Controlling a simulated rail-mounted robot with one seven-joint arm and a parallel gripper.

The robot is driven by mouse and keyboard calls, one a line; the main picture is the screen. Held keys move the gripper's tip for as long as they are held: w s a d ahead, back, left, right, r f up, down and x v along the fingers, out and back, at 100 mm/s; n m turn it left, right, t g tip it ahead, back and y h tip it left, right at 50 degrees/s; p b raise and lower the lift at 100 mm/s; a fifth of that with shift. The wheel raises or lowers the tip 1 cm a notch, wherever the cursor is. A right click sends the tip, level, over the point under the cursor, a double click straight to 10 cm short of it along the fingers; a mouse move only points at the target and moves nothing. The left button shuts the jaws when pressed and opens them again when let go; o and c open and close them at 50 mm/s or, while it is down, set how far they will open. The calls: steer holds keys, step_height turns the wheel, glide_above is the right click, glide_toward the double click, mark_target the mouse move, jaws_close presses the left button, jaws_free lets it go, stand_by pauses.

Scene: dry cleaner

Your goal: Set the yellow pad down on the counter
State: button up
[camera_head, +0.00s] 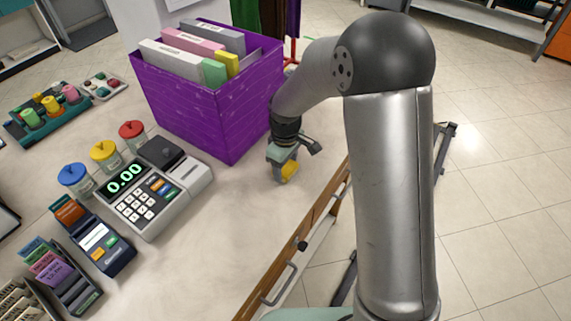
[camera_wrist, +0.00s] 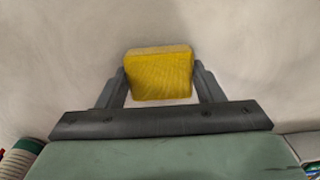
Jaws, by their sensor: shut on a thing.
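The yellow pad (camera_wrist: 160,76) is a small block held between the two fingers of my gripper (camera_wrist: 160,80) in the wrist view. The fingers touch its left and right sides. In the head view the pad (camera_head: 290,171) shows as a yellow patch at the tip of my gripper (camera_head: 286,177), over the pale counter (camera_head: 225,215) near its right edge. My gripper points down, just right of the purple bin's lower corner. I cannot tell whether the pad touches the counter or is a little above it.
A purple bin (camera_head: 210,112) with several folders stands behind and left of my gripper. A cash register (camera_head: 150,195), a card terminal (camera_head: 97,240) and jars with coloured lids (camera_head: 104,152) stand further left. Bare counter lies between the register and the wooden front edge (camera_head: 300,245).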

mark_target(286, 166)
steer(key=shift+f, duration=0.15)
steer(key=o, duration=1)
step_height(286, 166, up, 12)
steer(key=s+d+m, duration=0.3)
steer(key=s+d, duration=0.1)
steer(key=s, duration=0.4)
steer(key=s+d+r+m, duration=0.1)
steer(key=s+d+m, duration=0.3)
steer(key=s, duration=0.4)
steer(key=s+d+m, duration=0.3)
steer(key=s+d, duration=0.2)
steer(key=s, duration=0.3)
steer(key=shift+s+d+r+m, duration=0.15)
steer(key=shift+r+m, duration=0.05)
steer(key=shift+m, duration=0.2)
